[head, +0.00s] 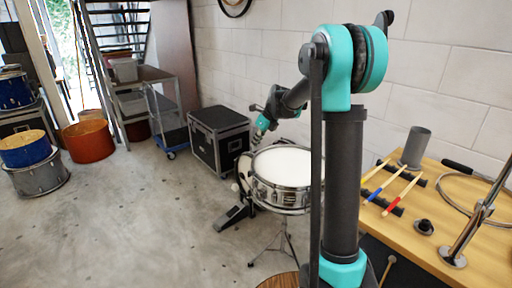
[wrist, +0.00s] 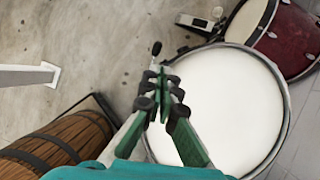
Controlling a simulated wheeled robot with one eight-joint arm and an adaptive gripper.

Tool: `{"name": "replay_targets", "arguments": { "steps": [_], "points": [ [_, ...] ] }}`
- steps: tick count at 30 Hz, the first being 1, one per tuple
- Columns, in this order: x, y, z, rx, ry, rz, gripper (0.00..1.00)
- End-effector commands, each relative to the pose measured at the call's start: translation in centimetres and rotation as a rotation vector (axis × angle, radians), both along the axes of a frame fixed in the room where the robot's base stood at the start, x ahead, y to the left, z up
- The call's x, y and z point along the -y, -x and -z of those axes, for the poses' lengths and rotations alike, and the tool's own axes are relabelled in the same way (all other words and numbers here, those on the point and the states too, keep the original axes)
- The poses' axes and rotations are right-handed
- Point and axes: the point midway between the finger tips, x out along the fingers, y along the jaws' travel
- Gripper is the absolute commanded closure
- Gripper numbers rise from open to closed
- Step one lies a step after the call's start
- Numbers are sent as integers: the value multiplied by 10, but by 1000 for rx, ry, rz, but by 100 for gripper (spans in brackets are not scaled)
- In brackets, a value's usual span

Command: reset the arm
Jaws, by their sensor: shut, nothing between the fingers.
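My gripper (wrist: 165,78) is shut and empty in the wrist view, its green and black fingers together over the rim of the snare drum (wrist: 228,95). In the head view my gripper (head: 256,139) hangs at the end of the outstretched arm, small and partly hard to make out, near the snare's far left rim. The snare (head: 284,165) has a white head and stands on a metal stand. I cannot tell whether my fingers touch it. My upright arm link hides part of the snare's right side.
A wooden bench (head: 485,240) at right holds drumsticks (head: 402,189), a grey cup (head: 415,147) and a metal stand. A black case (head: 219,140) stands by the wall. A wooden barrel (wrist: 62,145) and a red drum (wrist: 285,40) flank the snare.

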Motion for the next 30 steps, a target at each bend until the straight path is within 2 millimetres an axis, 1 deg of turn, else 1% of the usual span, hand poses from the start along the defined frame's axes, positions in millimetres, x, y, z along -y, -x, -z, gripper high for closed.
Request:
{"name": "replay_targets", "arguments": {
  "steps": [7, 8, 11, 14, 18, 20, 21, 26, 30],
  "points": [
    [1, 2, 0, 5, 5, -10, 100],
    [2, 5, 1, 10, 11, -23, 100],
    [7, 21, 2, 49, 51, -110, 100],
    [18, 50, 5, 114, 128, -272, 100],
    [35, 100, 13, 216, 262, -557, 100],
    [43, 121, 18, 255, 322, -683, 100],
    [47, 136, 22, 280, 361, -767, 100],
    [65, 195, 39, 365, 515, -1111, 100],
    [81, 248, 57, 418, 644, -1420, 100]
  ]
}}
